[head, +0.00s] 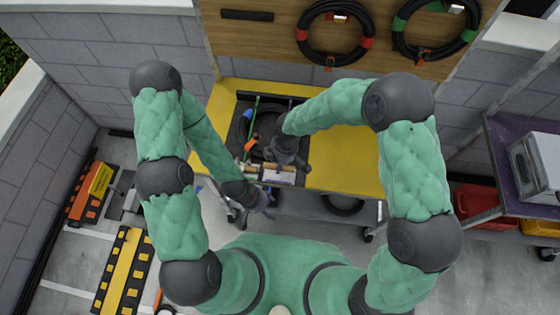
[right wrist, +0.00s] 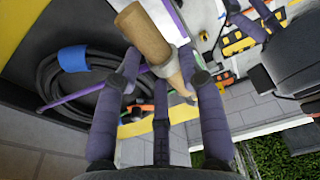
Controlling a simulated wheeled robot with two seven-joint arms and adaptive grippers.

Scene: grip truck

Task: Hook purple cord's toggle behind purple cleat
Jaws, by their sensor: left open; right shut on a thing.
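A wooden toggle (right wrist: 145,35) sits between the fingertips of my right gripper (right wrist: 160,60), which is shut on it, in the right wrist view. The toggle is tilted, with a pale band around its lower part. A purple cord (right wrist: 75,97) runs past a coiled black hose at the left of that view; its join to the toggle is not clear. In the head view my right gripper (head: 286,158) is over the front of the yellow-edged bed. My left gripper (head: 258,199) is open, low and left of it, outside the front edge. I cannot make out the purple cleat.
The yellow bed frame (head: 345,160) surrounds a dark recess with a green cord (head: 254,112). A pale panel (head: 279,177) is at its front. Coiled black cables (head: 336,58) hang on the wooden board behind. A purple-topped cart (head: 510,165) stands at right.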

